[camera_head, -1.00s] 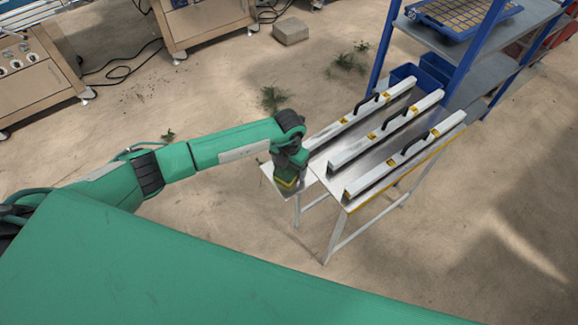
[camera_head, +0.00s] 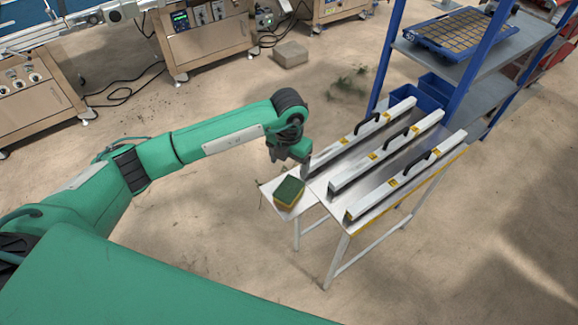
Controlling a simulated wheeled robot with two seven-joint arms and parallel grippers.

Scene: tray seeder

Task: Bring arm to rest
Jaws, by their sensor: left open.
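My left arm reaches in from the left. A sponge (camera_head: 289,193), green on top and yellow below, lies on the side shelf, below and apart from the gripper. My right gripper is not in view.
The table (camera_head: 349,226) carries three white bars with black handles, one of them here (camera_head: 400,180). A blue shelf rack (camera_head: 482,72) with a blue tray (camera_head: 452,40) stands behind it. Floor left of the table is clear.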

